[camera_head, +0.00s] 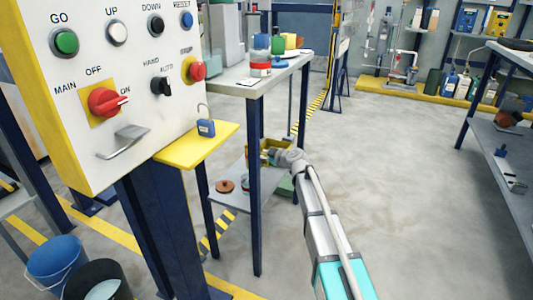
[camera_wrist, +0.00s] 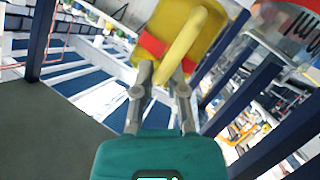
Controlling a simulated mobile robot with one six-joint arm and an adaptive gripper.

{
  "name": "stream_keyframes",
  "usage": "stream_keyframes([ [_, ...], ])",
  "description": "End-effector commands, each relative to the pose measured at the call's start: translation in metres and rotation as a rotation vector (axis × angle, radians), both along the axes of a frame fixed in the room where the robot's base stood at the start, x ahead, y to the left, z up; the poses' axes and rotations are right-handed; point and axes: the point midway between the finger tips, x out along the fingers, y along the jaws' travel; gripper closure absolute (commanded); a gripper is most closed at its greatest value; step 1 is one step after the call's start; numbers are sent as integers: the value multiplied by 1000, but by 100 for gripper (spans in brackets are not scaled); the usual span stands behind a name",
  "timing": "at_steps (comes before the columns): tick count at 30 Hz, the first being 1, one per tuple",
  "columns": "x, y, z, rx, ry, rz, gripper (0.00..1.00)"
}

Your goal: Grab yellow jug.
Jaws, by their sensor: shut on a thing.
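The yellow jug (camera_wrist: 210,40) fills the top middle of the wrist view. It has a loop handle and a red band, and it looks tilted in that view. My gripper (camera_wrist: 163,78) is shut on it, with the two fingers at its handle side; the exact contact is partly hidden. In the head view my gripper (camera_head: 276,155) is small and far off, beside the table's lower shelf. A yellow shape (camera_head: 256,157) shows there, but I cannot tell whether it is the jug or a bin.
The table (camera_head: 256,88) holds bottles and a yellow container (camera_head: 291,41). A control panel (camera_head: 125,85) with a yellow ledge (camera_head: 190,152) stands near on the left. Buckets (camera_head: 57,262) are at lower left. A shelf rack (camera_head: 497,120) is at right. The middle floor is clear.

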Motion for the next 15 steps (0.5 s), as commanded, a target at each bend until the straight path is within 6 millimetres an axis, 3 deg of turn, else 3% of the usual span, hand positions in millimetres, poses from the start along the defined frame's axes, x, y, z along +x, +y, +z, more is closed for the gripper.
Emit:
stream_keyframes([
  [3, -15, -2, 21, 0, 0, 0, 100],
  [15, -84, -13, 52, 0, 0, 0, 100],
])
